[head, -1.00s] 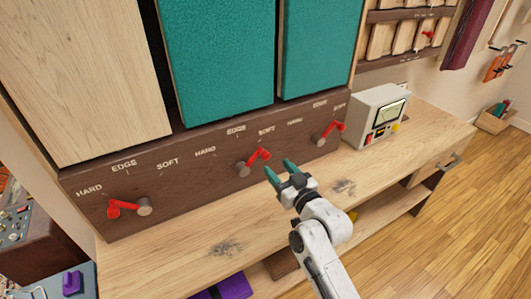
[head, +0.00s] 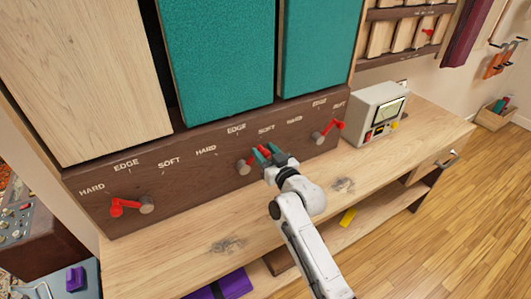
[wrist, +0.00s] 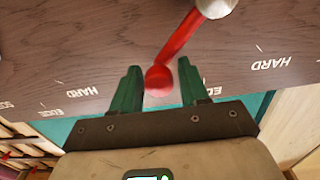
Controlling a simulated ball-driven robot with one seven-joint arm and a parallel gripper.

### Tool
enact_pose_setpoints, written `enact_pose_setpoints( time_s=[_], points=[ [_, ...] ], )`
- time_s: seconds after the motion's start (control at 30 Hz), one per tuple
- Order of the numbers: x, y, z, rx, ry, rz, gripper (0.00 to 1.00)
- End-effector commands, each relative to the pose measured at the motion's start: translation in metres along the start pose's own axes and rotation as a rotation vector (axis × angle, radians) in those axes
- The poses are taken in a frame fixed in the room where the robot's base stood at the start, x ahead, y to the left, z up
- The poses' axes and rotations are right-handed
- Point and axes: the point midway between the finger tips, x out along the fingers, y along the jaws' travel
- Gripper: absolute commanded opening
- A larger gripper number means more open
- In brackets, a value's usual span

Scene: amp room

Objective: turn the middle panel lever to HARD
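The middle lever (head: 245,166) is red on a grey hub, on the dark wood panel (head: 196,172) below the teal panels. Its arm points up and right toward its SOFT label (head: 266,129); its HARD label (head: 206,150) is to the left. My gripper (head: 265,151) is at the lever's end, and its green fingers partly hide the arm there. In the wrist view the red lever arm (wrist: 180,45) ends in a round knob between the two open fingers of my gripper (wrist: 159,72). The knob is close to one finger; contact cannot be told.
The left lever (head: 127,206) points toward HARD. The right lever (head: 328,131) points toward SOFT. A grey meter box (head: 370,112) stands on the wooden bench (head: 190,250) to the right. The bench top in front of the panel is mostly clear.

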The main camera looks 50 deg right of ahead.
Motion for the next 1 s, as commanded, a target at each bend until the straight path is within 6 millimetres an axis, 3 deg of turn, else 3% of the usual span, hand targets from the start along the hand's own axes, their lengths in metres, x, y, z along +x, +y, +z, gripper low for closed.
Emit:
enact_pose_setpoints(
  time_s=[0.07,0.43,1.0],
  points=[
    [-0.0002,0.0004,0.0000,0.000,0.000,0.001,0.36],
    [-0.0006,0.0023,0.0005,-0.001,-0.001,0.004,0.00],
    [-0.0012,0.0036,-0.0010,-0.073,-0.003,0.008,0.00]
  ],
)
